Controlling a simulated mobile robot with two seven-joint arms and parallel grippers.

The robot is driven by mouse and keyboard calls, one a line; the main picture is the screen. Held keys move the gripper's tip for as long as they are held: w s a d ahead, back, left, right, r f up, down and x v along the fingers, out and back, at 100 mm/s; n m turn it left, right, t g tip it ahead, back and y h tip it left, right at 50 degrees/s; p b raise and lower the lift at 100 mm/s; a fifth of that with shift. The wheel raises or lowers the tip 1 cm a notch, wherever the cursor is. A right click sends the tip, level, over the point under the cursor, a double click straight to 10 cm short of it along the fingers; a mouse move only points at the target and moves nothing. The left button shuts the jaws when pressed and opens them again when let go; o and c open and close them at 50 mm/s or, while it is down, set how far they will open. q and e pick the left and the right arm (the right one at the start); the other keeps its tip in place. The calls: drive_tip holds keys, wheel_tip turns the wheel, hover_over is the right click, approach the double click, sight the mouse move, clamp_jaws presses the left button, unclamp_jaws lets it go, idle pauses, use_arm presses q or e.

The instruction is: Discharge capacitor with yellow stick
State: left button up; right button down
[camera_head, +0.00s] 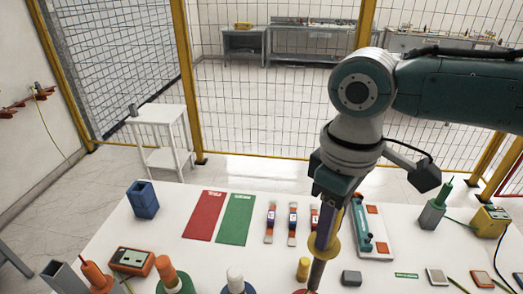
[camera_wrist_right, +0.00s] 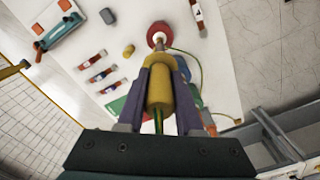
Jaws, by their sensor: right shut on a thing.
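My right gripper (camera_head: 322,243) points down over the front of the white table. In the right wrist view, its two purple-grey fingers (camera_wrist_right: 158,90) are shut on the yellow stick (camera_wrist_right: 158,92), one on each side. In the head view, a yellow part of the stick (camera_head: 333,247) shows at the fingers. Beyond the stick in the wrist view is a round red piece with a pale centre (camera_wrist_right: 160,36); I cannot tell whether the stick touches it. I cannot tell for certain which object is the capacitor. My left gripper is not in view.
A red mat (camera_head: 204,216) and a green mat (camera_head: 236,220) lie left of the gripper. A blue open box (camera_head: 143,200) stands at the back left. A teal device (camera_head: 362,228) and a yellow box (camera_head: 490,221) are to the right. A mesh fence (camera_head: 275,110) stands behind.

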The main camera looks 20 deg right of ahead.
drive_tip(key=shift+f, duration=0.25)
drive_tip(key=shift+f+b, duration=0.45)
drive_tip(key=shift+b, duration=0.05)
drive_tip(key=shift+f, duration=0.35)
drive_tip(key=shift+f+b, duration=0.2)
drive_tip(key=shift+b, duration=0.1)
idle(0.6)
drive_tip(key=shift+f, duration=0.25)
idle(2.8)
idle(1.0)
idle(0.8)
idle(0.5)
